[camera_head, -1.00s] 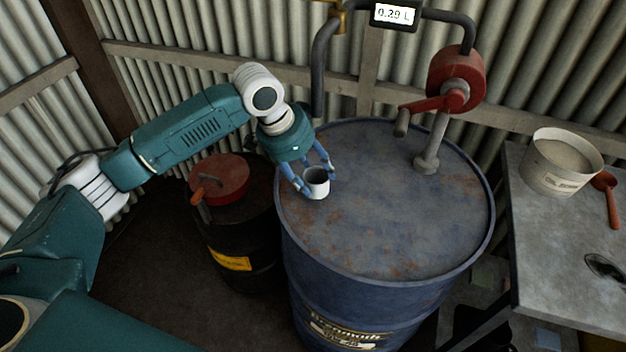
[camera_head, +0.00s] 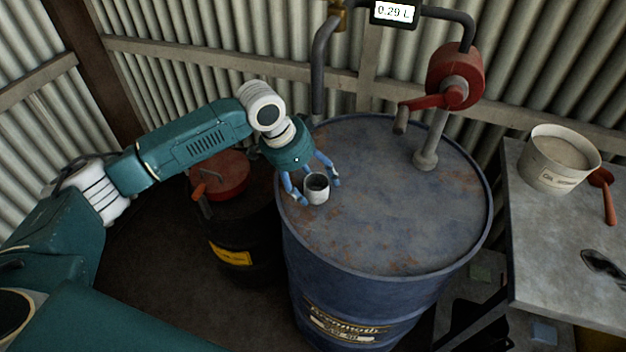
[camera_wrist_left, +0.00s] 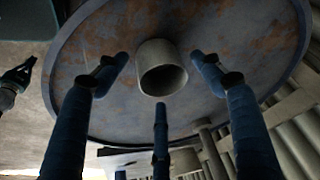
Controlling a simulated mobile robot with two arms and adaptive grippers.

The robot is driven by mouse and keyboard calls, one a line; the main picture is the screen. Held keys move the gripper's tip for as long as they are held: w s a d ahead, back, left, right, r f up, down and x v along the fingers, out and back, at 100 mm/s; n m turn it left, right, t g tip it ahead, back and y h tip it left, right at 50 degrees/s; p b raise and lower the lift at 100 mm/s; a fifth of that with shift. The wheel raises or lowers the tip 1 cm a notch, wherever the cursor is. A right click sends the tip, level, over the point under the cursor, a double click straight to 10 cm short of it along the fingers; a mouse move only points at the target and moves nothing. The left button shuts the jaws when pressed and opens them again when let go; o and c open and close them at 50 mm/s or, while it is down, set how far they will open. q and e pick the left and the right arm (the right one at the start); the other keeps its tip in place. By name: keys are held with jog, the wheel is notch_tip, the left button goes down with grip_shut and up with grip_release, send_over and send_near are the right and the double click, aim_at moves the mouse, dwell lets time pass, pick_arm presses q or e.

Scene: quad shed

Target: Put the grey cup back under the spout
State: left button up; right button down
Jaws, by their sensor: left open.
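The grey cup (camera_head: 317,190) stands upright on the left part of the blue drum's lid (camera_head: 400,225). It also shows in the left wrist view (camera_wrist_left: 161,70), between and beyond the fingers. My left gripper (camera_head: 318,190) is open, with its blue fingers around the cup and gaps visible on both sides. In the left wrist view the fingers (camera_wrist_left: 160,75) are spread apart from the cup. The spout (camera_head: 319,95) is the downturned end of the grey pipe, behind the cup and above the drum's back left edge.
A red crank pump (camera_head: 456,78) stands on the drum's right back. A dark drum with a red lid (camera_head: 222,175) stands left, under my left arm. A table (camera_head: 560,255) at right holds a pale tub (camera_head: 556,165) and red scoop (camera_head: 606,195). The lid's middle is clear.

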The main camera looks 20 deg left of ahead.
pick_arm(q)
jog(key=b+v, duration=0.1)
jog(key=v, duration=1.1)
